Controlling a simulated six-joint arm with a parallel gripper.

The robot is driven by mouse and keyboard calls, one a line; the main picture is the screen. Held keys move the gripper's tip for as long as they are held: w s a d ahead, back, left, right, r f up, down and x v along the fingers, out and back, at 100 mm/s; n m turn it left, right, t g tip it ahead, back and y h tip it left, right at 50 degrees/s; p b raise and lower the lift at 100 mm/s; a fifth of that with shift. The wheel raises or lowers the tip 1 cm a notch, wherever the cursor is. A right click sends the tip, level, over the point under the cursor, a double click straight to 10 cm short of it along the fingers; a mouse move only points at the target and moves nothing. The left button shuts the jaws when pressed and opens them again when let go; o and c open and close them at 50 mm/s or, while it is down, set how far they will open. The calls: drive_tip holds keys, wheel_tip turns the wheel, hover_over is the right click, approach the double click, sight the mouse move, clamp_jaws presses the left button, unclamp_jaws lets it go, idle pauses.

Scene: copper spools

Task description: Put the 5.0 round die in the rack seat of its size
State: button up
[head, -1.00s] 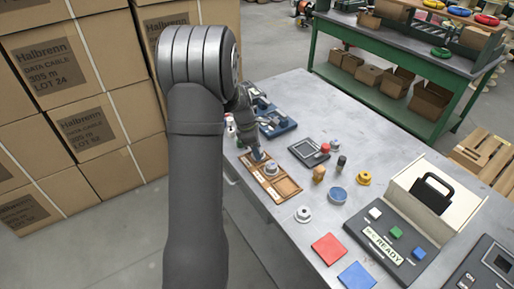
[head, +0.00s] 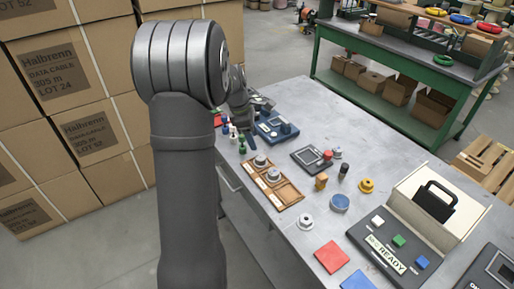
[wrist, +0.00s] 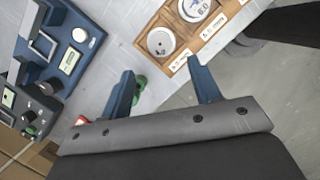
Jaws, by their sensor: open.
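My gripper (wrist: 161,72) is open and empty in the wrist view, with its blue fingers apart beside the wooden rack (wrist: 178,60). In the head view my arm hides most of it. The rack (head: 290,206) lies near the table's front edge. Two round grey dies (head: 260,160) (head: 274,174) sit in its far and middle seats; the near seat looks empty. In the wrist view the nearer die (wrist: 160,41) sits in its seat, and the other die (wrist: 195,7) bears a number I cannot read surely. Another grey round piece (head: 306,220) stands on the table beyond the rack's near end.
A blue fixture (head: 275,127) and small coloured pieces (head: 242,147) stand close to my gripper. A dark tray (head: 311,160), an orange piece (head: 321,182), a yellow piece (head: 366,186) and a blue round dish (head: 339,203) lie right of the rack.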

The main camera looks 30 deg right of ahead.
sight(260, 157)
drive_tip(key=shift+v, duration=1.65)
drive_tip(key=shift+f, duration=0.1)
drive_tip(key=x, duration=1.2)
drive_tip(key=shift+f, duration=0.3)
wheel_tip(260, 157, up, 2)
drive_tip(key=shift+r, duration=0.8)
drive_tip(key=shift+f, duration=0.1)
